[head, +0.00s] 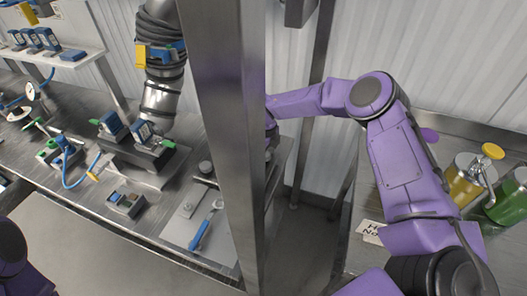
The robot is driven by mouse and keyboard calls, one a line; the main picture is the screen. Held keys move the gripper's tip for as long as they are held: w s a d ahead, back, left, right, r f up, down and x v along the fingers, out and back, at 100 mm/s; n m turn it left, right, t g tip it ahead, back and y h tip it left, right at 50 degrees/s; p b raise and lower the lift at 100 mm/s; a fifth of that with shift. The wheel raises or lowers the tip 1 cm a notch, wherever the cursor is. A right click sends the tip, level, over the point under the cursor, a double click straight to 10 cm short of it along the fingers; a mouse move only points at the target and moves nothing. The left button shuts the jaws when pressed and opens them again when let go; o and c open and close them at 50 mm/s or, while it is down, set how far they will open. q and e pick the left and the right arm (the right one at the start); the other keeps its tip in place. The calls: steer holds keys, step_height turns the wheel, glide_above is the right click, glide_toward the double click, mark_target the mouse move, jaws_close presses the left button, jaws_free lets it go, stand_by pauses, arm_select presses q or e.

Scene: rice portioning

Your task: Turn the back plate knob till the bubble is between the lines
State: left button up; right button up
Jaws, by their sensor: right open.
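A flat metal plate (183,228) lies on the left bench, just left of the upright post. A dark round knob (206,168) stands at its back edge. A blue-handled tool (204,228) lies on the plate. I cannot make out a bubble or its lines. My right arm reaches left behind the post, and my right gripper (271,150) shows only as a sliver at the post's right edge. It is open; its fingertips are largely hidden. My left gripper is out of view; only part of that arm shows at lower left.
The wide steel post (225,130) blocks the middle. A metal column wrapped in black hose (160,70) stands over blue-and-black devices (145,145) on the left bench. Jars with yellow (463,185) and green (510,205) contents stand at right. A gap separates the benches.

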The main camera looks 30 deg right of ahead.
steer(key=shift+w+a+f, duration=0.15)
steer(key=shift+a, duration=0.25)
steer(key=shift+s+r, duration=0.2)
steer(key=shift+s, duration=0.15)
steer(key=c, duration=0.4)
steer(key=shift+d, duration=0.2)
steer(key=c, duration=0.6)
steer(key=shift+a, duration=0.35)
steer(key=shift+c, duration=0.2)
steer(key=shift+d+f, duration=0.1)
steer(key=shift+d, duration=0.1)
steer(key=shift+b, duration=0.35)
